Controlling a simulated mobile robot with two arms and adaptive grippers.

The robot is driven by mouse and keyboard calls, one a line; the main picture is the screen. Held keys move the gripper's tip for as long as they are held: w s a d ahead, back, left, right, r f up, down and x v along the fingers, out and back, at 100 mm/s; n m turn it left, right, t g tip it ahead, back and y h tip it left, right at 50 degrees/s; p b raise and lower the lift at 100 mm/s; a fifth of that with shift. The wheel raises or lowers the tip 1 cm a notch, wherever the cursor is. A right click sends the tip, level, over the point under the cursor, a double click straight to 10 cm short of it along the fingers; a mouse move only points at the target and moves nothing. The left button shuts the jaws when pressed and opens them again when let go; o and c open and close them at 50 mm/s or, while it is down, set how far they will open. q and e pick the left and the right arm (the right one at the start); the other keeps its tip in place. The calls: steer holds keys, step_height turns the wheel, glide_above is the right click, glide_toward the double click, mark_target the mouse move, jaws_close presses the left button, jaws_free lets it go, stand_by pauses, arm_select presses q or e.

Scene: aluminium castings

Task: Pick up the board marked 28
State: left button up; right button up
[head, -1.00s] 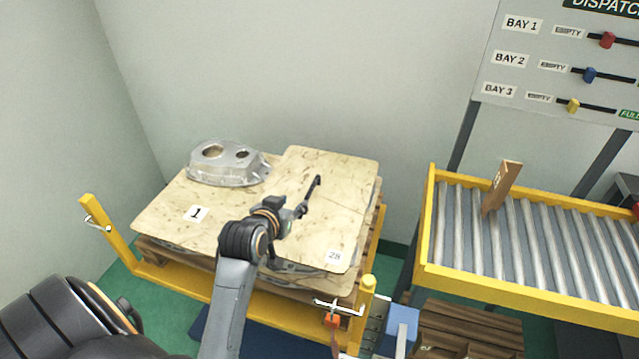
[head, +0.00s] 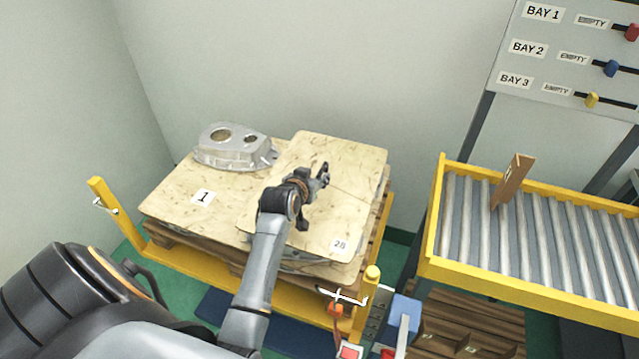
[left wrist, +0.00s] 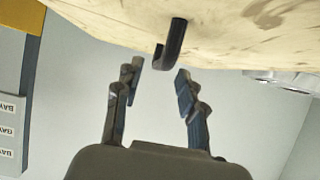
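The board marked 28 (head: 352,200) is a pale, speckled sheet on the right half of the pallet stack, its label near the front right corner. It fills the top of the left wrist view (left wrist: 225,25), where a dark hooked handle (left wrist: 174,45) stands out from it. My left gripper (head: 325,172) is over the middle of this board. In the left wrist view its fingers (left wrist: 157,78) are apart and empty, with the handle just beyond the fingertips, roughly between them. In the head view the gripper hides the handle's base. My right gripper is in neither view.
A board marked 1 (head: 170,205) lies left, with an aluminium casting (head: 232,152) behind. Yellow posts (head: 364,305) flank the pallet's front. A roller conveyor (head: 560,235) with an upright brown piece (head: 512,180) stands right. A wall is close behind.

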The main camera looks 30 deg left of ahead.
mark_target(319, 174)
arm_select(q)
steer(key=shift+x, duration=1.95)
steer(key=shift+s+d, duration=0.1)
steer(key=shift+c, duration=0.4)
steer(key=shift+f, duration=0.1)
jaws_close()
